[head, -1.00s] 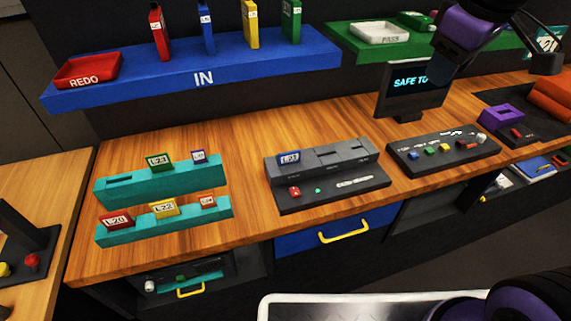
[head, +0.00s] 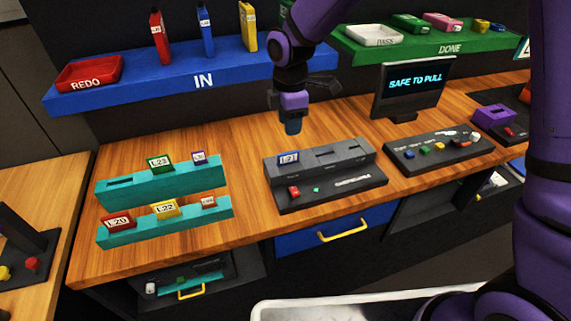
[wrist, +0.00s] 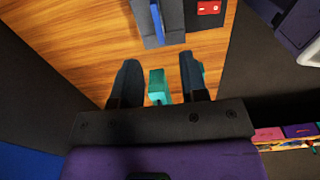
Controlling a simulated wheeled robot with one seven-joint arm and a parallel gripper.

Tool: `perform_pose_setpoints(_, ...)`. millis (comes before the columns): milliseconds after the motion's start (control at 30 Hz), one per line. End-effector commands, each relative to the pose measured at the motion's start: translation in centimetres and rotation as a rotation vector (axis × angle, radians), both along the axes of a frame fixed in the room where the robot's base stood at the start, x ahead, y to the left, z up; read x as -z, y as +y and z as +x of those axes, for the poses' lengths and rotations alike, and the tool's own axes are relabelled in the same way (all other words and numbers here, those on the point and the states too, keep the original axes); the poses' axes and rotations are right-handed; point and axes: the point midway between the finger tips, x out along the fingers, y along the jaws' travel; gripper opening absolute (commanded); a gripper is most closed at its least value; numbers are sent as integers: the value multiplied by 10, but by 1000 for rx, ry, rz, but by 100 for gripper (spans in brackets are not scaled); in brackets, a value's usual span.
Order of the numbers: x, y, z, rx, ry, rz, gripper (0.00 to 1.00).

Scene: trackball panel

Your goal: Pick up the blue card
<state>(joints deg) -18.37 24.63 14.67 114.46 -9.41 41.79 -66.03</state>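A blue card (head: 289,157) with a white label reading L21 stands in the left slot of the grey reader (head: 340,158). In the wrist view the blue card (wrist: 157,22) shows as a narrow strip in the reader near the top edge. My gripper (head: 292,130) hangs pointing down, above and behind the reader's left end, apart from the card. In the wrist view my gripper (wrist: 158,78) has its two fingers spread, with nothing held between them. The ends of the teal racks appear between and beside the fingers, further below.
Two teal racks (head: 118,190) with several cards stand left of the reader. A screen (head: 414,88) reads SAFE TO PULL. A blue IN shelf (head: 260,68), holding a red tray and upright cases, one of them blue, and a green DONE shelf (head: 380,53) are behind.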

Motion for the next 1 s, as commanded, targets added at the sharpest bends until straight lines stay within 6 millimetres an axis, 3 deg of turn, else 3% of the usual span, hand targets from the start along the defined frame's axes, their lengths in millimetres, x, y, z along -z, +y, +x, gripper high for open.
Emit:
perform_pose_setpoints(400,51,5,1,-23,8,0,40)
perform_pose_setpoints(667,68,4,1,-21,7,0,40)
perform_pose_setpoints(1000,110,2,3,-21,6,0,40)
